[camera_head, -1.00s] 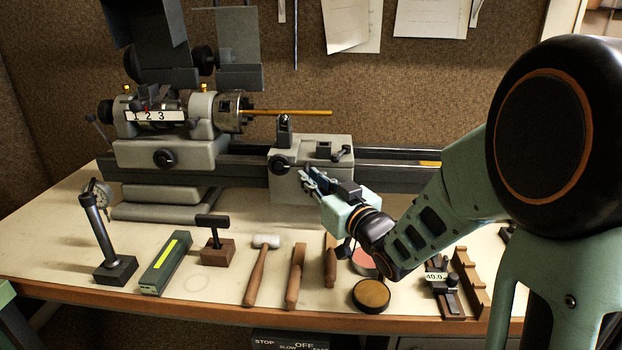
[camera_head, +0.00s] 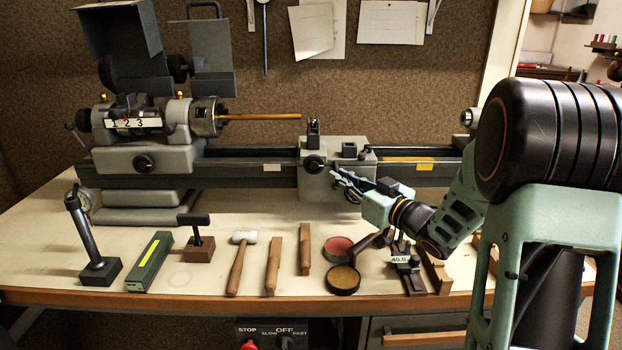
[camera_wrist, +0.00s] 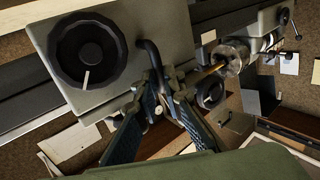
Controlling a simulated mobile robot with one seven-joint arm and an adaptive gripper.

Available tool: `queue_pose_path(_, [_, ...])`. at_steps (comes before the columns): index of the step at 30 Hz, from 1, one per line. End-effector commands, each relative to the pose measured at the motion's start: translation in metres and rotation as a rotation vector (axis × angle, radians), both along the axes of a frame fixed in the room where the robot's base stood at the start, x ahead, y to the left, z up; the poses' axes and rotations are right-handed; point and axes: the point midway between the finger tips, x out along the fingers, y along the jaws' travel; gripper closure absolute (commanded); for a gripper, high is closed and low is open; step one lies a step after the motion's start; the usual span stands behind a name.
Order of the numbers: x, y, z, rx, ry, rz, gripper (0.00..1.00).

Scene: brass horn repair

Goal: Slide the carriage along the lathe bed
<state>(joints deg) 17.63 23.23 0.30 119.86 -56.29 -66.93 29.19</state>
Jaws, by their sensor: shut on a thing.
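The grey carriage (camera_head: 321,184) sits on the dark lathe bed (camera_head: 244,174), right of the headstock (camera_head: 150,158). Its tool post (camera_head: 313,133) stands just right of the brass rod's tip (camera_head: 298,117). My gripper (camera_head: 344,184) is at the carriage's front, right of its black handwheel (camera_head: 313,163). In the wrist view, the handwheel (camera_wrist: 88,50) shows at upper left, and my gripper's fingers (camera_wrist: 163,100) are closed around a bent black handle (camera_wrist: 149,52) on the carriage. The fingers partly hide the handle's lower end.
Bed continues right of the carriage, with a yellow strip (camera_head: 410,160) along it. My forearm passes above the bench's right side.

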Motion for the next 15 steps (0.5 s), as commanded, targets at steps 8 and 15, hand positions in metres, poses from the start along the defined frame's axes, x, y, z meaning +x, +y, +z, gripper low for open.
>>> queue_pose_path(8, [0.000, -0.107, 0.011, 0.000, -0.016, -0.032, 1.00])
queue_pose_path(15, [-0.003, -0.158, 0.011, -0.001, -0.016, -0.027, 1.00])
